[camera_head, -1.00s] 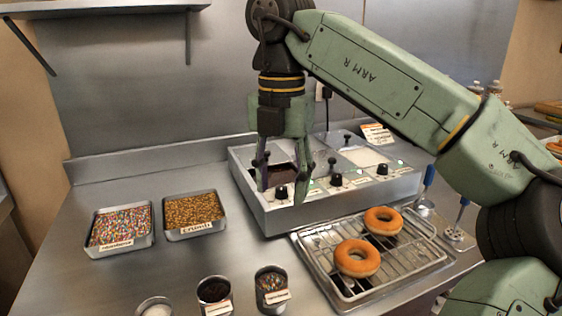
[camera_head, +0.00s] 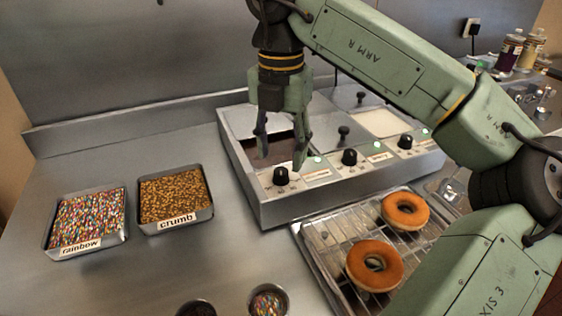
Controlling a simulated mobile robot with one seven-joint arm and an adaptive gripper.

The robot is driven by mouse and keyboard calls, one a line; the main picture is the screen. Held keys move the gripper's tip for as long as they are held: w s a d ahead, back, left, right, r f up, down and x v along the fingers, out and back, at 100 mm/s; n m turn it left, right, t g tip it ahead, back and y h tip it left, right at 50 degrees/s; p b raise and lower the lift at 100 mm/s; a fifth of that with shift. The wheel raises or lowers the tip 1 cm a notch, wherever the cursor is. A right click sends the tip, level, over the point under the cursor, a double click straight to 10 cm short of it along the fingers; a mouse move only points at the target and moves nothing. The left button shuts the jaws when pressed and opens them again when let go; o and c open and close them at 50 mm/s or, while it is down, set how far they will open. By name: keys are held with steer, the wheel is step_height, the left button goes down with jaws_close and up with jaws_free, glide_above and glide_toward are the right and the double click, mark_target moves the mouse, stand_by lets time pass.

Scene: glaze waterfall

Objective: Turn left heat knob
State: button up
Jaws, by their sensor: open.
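The glaze warmer (camera_head: 262,205) is a steel box with three black heat knobs along its sloped front panel. The left heat knob (camera_head: 281,176) is round and black and sits below the left well. The middle knob (camera_head: 349,157) and right knob (camera_head: 405,142) are to its right, with green lights near them. My gripper (camera_head: 282,160) points down over the left well, its two green-and-dark fingers apart and empty. The right fingertip appears just above and right of the left knob; whether it touches the panel I cannot tell. The left fingertip is farther left, over the dark well.
A tray of rainbow sprinkles (camera_head: 88,219) and a tray of crumb (camera_head: 174,200) lie on the counter at left. Two doughnuts (camera_head: 374,264) rest on a wire rack in front of the warmer. Small cups (camera_head: 268,301) stand at the bottom edge. Black-handled lids (camera_head: 343,134) stand up from the warmer.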

mark_target(281, 170)
steer(key=shift+f+p, duration=0.3)
steer(key=shift+f, duration=1.85)
steer(key=shift+c, duration=0.2)
jaws_close()
